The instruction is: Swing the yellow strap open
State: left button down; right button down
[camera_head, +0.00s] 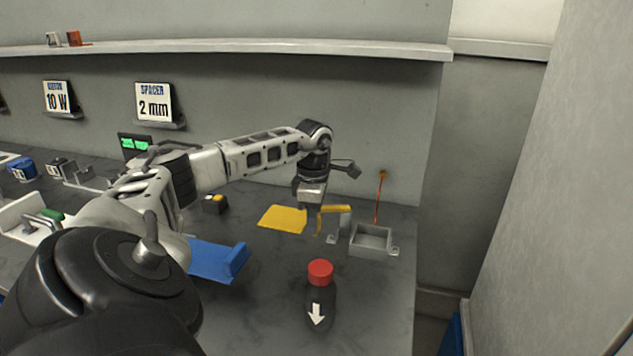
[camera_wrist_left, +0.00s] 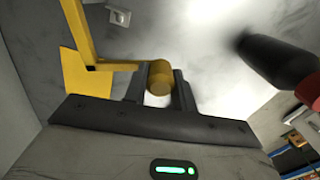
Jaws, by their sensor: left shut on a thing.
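The yellow strap (camera_head: 336,209) stands above the bench beside a small grey bracket (camera_head: 343,220) in the head view. In the left wrist view the strap (camera_wrist_left: 80,32) is a bent yellow bar with a round knob (camera_wrist_left: 160,76) at its end. My left gripper (camera_head: 311,207) reaches down at the strap's left end. In the left wrist view its two dark fingers (camera_wrist_left: 160,92) are shut around the knob. The gripper hides part of the strap's end in the head view. My right gripper is not in view.
A flat yellow patch (camera_head: 282,219) lies left of the strap. An open grey box (camera_head: 371,241) stands right of it. Bare bench (camera_head: 385,300) shows right of the bottle.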

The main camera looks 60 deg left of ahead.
pick_arm(q)
jog(key=c, duration=1.1)
grip_release()
jog(key=shift+c, duration=0.2)
notch_tip(320, 180, up, 16)
jog(key=shift+p, duration=0.3)
